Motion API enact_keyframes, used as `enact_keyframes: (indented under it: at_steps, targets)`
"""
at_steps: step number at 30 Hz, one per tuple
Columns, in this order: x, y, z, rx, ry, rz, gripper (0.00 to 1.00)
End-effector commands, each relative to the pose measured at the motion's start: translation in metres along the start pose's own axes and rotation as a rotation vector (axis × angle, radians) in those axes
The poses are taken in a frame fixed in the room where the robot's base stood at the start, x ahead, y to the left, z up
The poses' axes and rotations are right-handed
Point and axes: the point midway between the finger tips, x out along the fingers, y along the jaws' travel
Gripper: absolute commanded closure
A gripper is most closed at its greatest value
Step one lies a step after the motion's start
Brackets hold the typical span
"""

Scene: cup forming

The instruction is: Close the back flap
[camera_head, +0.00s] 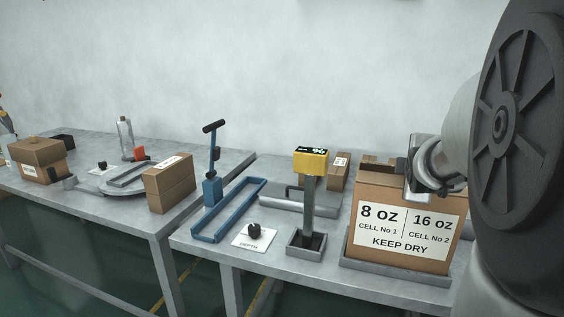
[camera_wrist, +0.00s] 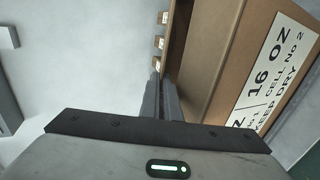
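The cardboard box (camera_head: 357,205) stands in a grey tray (camera_head: 392,266) at the right of the table, its labelled side facing the camera. The label reads 8 oz and 16 oz. Brown cardboard edges (camera_head: 376,160) show at its top, but I cannot tell clearly which is the back flap. In the wrist view the box (camera_wrist: 232,35) fills the upper right, with its label tilted. My gripper (camera_wrist: 163,82) has its fingers together with nothing visible between them. They are at the box's top edge; contact is unclear. In the head view my wrist hides the box's right top corner.
A yellow-headed device (camera_head: 311,160) on a post stands left of the box. A blue frame with an upright lever (camera_head: 212,190) and a small black knob on a card (camera_head: 254,230) are further left. Another carton (camera_head: 170,186) stands on the left table. Small cartons (camera_head: 340,170) stand behind.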

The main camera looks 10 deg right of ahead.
Motion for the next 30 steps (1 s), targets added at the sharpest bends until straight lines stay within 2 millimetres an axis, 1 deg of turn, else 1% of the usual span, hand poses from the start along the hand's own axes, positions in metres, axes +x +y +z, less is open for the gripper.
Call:
enact_keyframes:
  at_steps: [20, 24, 30]
  targets:
    - [0.0000, -0.0011, -0.0004, -0.001, 0.001, 0.022, 1.00]
    - [0.0001, -0.0012, -0.0004, -0.001, 0.001, 0.021, 0.78]
    - [0.0003, -0.0030, -0.0002, 0.000, 0.001, 0.017, 0.78]
